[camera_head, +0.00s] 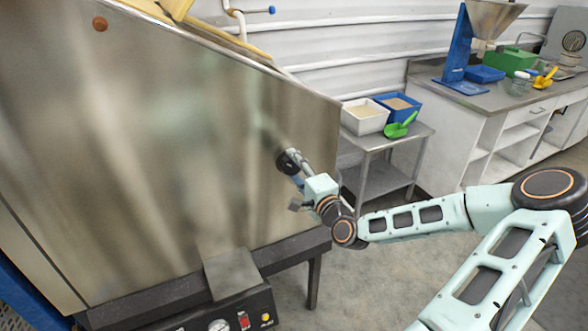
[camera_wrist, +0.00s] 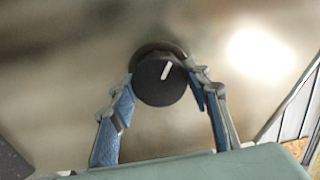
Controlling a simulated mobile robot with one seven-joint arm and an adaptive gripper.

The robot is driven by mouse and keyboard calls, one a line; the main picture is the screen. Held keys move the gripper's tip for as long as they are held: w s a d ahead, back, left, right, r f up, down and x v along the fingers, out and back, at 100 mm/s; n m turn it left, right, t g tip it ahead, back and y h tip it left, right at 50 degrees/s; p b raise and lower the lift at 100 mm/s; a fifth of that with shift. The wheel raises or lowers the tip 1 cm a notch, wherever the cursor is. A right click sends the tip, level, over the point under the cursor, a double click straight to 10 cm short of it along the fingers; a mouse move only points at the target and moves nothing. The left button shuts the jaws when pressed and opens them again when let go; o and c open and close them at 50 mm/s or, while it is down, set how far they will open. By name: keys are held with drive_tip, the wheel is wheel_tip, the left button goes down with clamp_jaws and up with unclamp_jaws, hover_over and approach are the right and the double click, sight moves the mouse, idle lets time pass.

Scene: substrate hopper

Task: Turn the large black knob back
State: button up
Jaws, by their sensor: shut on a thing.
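The large black knob (camera_head: 287,162) sits on the right part of a big steel panel (camera_head: 180,150). In the wrist view the knob (camera_wrist: 160,80) is round and dark, with a white pointer mark tilted a little right of straight up. My gripper (camera_head: 291,166) reaches the knob from the right. Its two blue-padded fingers (camera_wrist: 161,88) are on either side of the knob, shut on it. In the head view my gripper hides part of the knob.
A control box (camera_head: 235,312) with a gauge, a red switch and a yellow button is below the panel. A small steel table (camera_head: 385,141) with two bins and a green scoop (camera_head: 400,126) stands behind my gripper. A counter (camera_head: 490,98) stands at the back right. Bare floor lies between.

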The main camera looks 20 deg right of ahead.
drive_tip(key=shift+n, duration=0.9)
drive_tip(key=o, duration=1.2)
drive_tip(key=shift+c, duration=0.2)
drive_tip(key=shift+s, duration=0.1)
drive_tip(key=s, duration=1.2)
drive_tip(key=shift+d, duration=0.25)
drive_tip(key=shift+w, duration=0.1)
